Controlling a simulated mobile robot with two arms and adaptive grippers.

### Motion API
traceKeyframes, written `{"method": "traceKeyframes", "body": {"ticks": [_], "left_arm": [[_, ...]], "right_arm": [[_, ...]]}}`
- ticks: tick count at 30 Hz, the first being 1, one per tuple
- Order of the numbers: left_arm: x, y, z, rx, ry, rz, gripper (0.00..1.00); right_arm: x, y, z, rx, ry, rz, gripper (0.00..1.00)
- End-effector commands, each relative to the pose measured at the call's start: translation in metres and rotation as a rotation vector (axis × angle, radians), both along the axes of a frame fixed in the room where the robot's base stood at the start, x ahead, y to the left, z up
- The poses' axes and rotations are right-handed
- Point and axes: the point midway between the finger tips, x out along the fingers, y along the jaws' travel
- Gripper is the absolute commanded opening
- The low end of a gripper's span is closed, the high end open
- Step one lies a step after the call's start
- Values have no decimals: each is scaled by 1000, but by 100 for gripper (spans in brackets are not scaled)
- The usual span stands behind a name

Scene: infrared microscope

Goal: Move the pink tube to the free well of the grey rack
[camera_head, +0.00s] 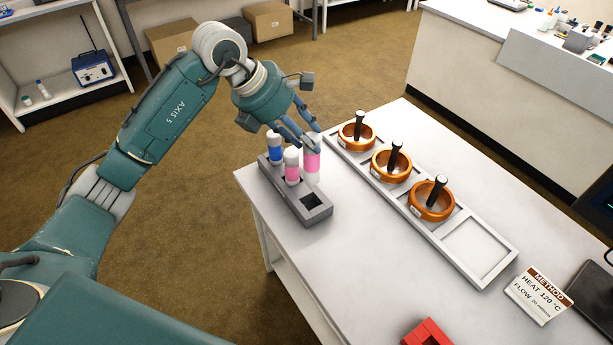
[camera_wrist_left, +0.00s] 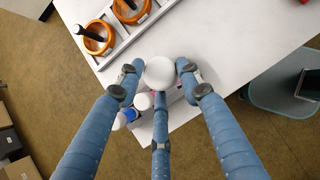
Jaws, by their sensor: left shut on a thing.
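My left gripper (camera_head: 303,135) is shut on a pink tube with a white cap (camera_head: 313,161) and holds it upright over the grey rack (camera_head: 315,217). Its white cap (camera_wrist_left: 159,72) sits between the three fingers in the left wrist view. The tube's lower end appears above the rack, near the dark square free well (camera_head: 311,200) at the rack's near end. A second pink tube (camera_head: 292,172) and a blue tube (camera_head: 275,154) stand in the rack, further back. My right gripper is not in view.
A long grey tray (camera_head: 478,277) to the right holds three orange rings (camera_head: 431,205) with black handles; its near compartment is empty. A method card (camera_head: 539,295) and a red object (camera_head: 428,333) lie nearer. The white table (camera_head: 360,270) is clear between rack and tray.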

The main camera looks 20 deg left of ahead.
Motion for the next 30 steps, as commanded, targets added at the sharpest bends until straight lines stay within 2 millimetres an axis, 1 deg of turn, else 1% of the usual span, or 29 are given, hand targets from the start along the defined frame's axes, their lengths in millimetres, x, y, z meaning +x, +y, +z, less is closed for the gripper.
{"method": "traceKeyframes", "body": {"ticks": [1, 3, 6, 9, 17, 21, 24, 29, 30], "left_arm": [[-2, -1, -13, -1, 6, -1, 0], [-2, -1, -31, -3, 6, -2, 0], [-1, -1, -54, -2, 5, -2, 0], [-1, -1, -70, -1, 3, -2, 0], [0, -1, -90, -2, 1, -2, 0], [-1, -1, -112, -3, 3, -2, 0], [0, -1, -121, -2, -1, -3, 0], [0, -1, -123, -1, -2, -3, 0], [0, 0, -123, 0, -1, -3, 38]], "right_arm": [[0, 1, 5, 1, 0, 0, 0], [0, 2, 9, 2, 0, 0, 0], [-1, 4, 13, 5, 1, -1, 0], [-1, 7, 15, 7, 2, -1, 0], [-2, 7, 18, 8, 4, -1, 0], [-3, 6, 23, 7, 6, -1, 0], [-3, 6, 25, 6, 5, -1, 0], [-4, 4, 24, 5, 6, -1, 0], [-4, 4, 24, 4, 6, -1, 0]]}}
